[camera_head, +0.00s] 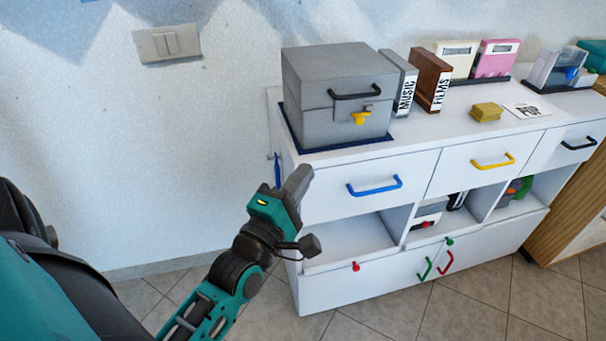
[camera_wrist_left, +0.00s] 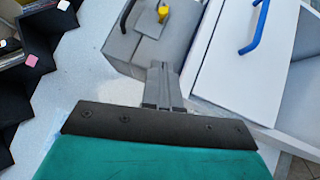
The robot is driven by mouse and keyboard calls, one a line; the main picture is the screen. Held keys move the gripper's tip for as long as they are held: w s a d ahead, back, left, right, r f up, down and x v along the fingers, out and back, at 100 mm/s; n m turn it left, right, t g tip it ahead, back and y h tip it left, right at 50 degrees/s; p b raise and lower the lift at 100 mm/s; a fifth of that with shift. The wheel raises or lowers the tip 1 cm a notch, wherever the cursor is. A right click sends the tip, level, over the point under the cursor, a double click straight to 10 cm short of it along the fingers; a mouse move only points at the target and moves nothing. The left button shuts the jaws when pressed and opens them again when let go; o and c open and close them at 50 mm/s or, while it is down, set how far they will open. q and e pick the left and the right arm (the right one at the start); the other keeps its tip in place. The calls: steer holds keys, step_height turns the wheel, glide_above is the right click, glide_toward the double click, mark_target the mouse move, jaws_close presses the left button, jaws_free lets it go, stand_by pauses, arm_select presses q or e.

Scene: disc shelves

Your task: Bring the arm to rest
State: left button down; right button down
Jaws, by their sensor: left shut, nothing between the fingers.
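My left arm comes in from the lower left in the head view. Its gripper (camera_head: 298,182) is shut and empty, pointing up in front of the left end of the white cabinet (camera_head: 312,235). In the left wrist view the closed fingers (camera_wrist_left: 163,85) appear against the grey box and the cabinet front. I cannot tell whether the gripper touches the cabinet. My right gripper is in neither view.
A grey box (camera_head: 315,75) with a black handle and yellow latch stands on the cabinet's left end. A drawer with a blue handle (camera_head: 374,187) is close right of my gripper. Open shelves lie below. The wall area left of the cabinet is free.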

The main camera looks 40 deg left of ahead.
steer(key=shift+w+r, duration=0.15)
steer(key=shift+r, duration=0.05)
